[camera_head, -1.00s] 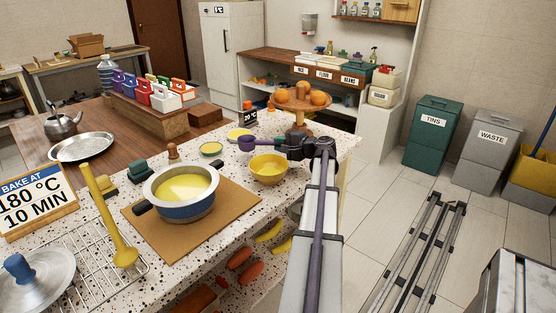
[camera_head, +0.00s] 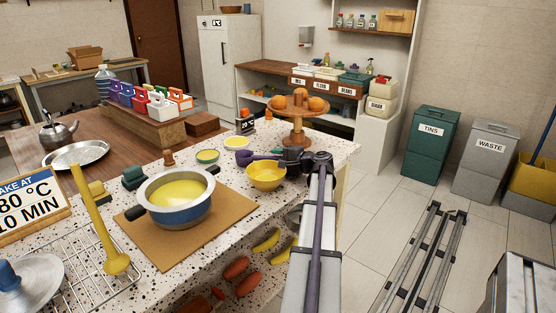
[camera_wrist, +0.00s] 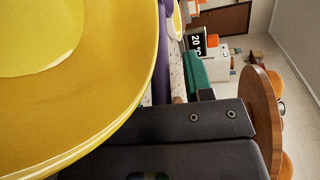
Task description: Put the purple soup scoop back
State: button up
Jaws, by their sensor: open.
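The purple soup scoop (camera_head: 243,157) is on or just above the speckled counter, just behind the yellow bowl (camera_head: 266,178). Its handle points right, toward my gripper (camera_head: 275,156). My gripper is open at the handle end, low behind the bowl's rim; I cannot tell whether the fingers touch the handle. In the wrist view the yellow bowl (camera_wrist: 70,75) fills the left side, close to the dark gripper parts. A purple strip of the scoop (camera_wrist: 163,50) shows beside the bowl, with most of it hidden.
A blue pot of yellow soup (camera_head: 175,203) stands on a brown board, left of the bowl. A wooden stand with oranges (camera_head: 298,115) is close behind my gripper. A yellow ladle (camera_head: 100,225) leans at left.

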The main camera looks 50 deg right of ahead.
jog(key=shift+r, duration=0.25)
jog(key=p+v, duration=0.2)
jog(key=v, duration=1)
jog(key=shift+a+p, duration=0.1)
jog(key=shift+p, duration=0.2)
